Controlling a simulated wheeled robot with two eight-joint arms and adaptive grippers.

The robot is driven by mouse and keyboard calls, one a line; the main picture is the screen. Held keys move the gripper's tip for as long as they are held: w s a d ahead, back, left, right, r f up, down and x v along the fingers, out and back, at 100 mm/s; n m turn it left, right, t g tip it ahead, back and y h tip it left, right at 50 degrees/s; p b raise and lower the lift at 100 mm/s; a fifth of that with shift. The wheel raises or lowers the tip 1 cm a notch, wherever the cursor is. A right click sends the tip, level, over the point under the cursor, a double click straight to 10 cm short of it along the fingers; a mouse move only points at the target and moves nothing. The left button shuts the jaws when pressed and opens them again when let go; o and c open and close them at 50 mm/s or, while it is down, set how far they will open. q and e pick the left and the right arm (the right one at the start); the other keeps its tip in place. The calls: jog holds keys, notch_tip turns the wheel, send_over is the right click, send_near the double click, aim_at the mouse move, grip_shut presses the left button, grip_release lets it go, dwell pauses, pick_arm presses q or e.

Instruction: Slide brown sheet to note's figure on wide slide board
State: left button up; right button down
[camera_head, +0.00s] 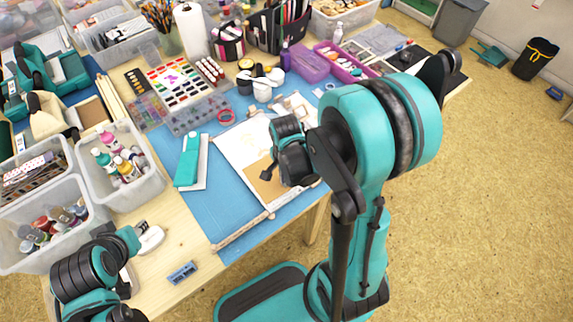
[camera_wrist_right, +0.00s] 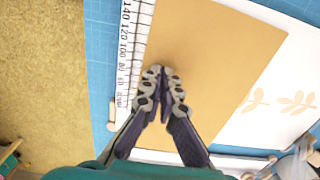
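The brown sheet (camera_head: 266,192) lies on the white board on the blue mat, partly hidden by my right arm. In the right wrist view, the brown sheet (camera_wrist_right: 210,50) lies beside a white scale strip (camera_wrist_right: 132,50) with printed numbers. My right gripper (camera_wrist_right: 162,82) has its fingertips together over the sheet, near the scale; I cannot tell whether they touch it. No readable note figure shows.
White paper with pale leaf prints (camera_wrist_right: 265,110) lies beside the brown sheet. Bins of paint bottles (camera_head: 120,165) stand at the left. A small blue block (camera_head: 182,272) lies near the front edge. Bare mat lies left of the board.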

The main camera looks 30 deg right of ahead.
aim_at(298, 193)
jog(key=shift+s+d, duration=0.15)
jog(key=shift+s, duration=0.15)
jog(key=shift+s+d, duration=0.3)
jog(key=shift+s, duration=0.4)
dwell(0.3)
jog(key=shift+s+d, duration=0.1)
jog(key=shift+s, duration=0.5)
jog(key=shift+f, duration=0.1)
jog(key=shift+s, duration=0.2)
jog(key=shift+s+d, duration=0.15)
jog(key=shift+s, duration=0.25)
jog(key=shift+s+d, duration=0.1)
jog(key=shift+s, duration=0.1)
